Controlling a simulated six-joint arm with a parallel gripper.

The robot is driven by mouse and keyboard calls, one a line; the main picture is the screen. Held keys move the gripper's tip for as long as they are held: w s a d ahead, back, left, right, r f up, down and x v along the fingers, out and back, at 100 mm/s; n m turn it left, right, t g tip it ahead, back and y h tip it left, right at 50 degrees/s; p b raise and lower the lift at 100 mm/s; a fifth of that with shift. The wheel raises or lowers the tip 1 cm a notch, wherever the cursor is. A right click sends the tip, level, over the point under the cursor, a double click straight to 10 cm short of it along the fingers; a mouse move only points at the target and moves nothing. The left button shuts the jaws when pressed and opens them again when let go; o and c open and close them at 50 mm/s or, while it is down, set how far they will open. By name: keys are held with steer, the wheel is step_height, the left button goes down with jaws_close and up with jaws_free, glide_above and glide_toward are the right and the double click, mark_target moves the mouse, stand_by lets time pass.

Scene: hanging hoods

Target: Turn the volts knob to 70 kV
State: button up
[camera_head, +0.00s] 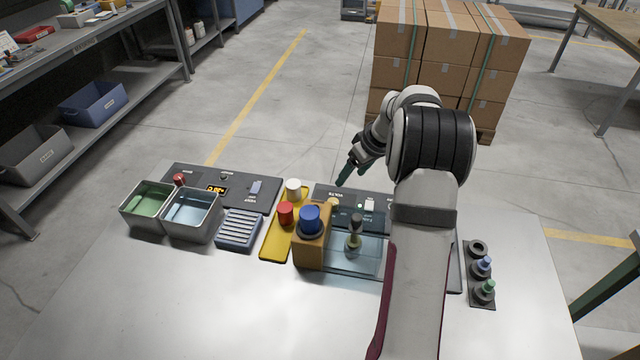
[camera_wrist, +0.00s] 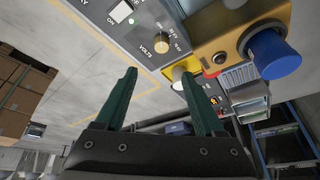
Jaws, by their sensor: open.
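The volts knob is a small brass-coloured knob on a dark panel, beside the printed word VOLTS. It shows in the wrist view (camera_wrist: 161,46) with small scale marks around it, and in the head view (camera_head: 333,204) near the panel's left end. Its pointer setting is too small to read. My gripper (camera_head: 344,174) is above and behind the panel in the head view. In the wrist view its two green fingers (camera_wrist: 157,73) are spread apart with nothing between them. The knob lies beyond the fingertips, not touched.
A yellow block (camera_head: 312,251) with a blue cap (camera_head: 310,219) stands close to the knob. A red cap (camera_head: 286,213) and a white cap (camera_head: 293,189) are left of it. A clear tray (camera_head: 352,262) lies in front of the panel. The front of the table is clear.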

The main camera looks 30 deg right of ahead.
mark_target(333, 201)
steer(key=x, duration=1.3)
steer(key=shift+a+f, duration=0.15)
steer(key=shift+f, duration=0.25)
jaws_close()
